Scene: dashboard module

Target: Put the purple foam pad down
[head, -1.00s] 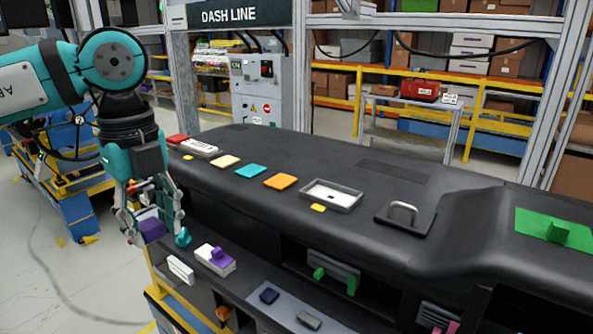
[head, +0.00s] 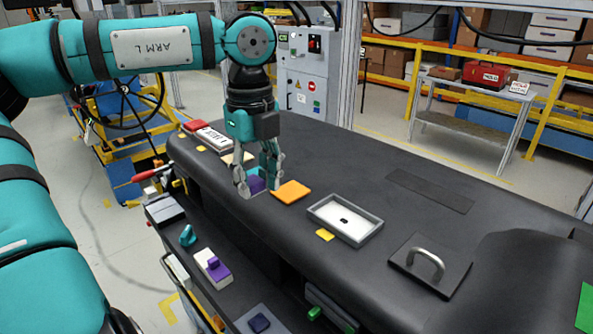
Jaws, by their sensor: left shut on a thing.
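My left gripper (head: 256,190) is in the head view, over the left part of the black dashboard (head: 395,210). I cannot tell whether the purple pad touches the dashboard. My right gripper is not in view.
A grey-rimmed white tray (head: 345,220) and a plate with a metal handle (head: 430,263) are to the right. A lower shelf holds a white block with a purple knob (head: 213,266) and a teal knob (head: 188,235).

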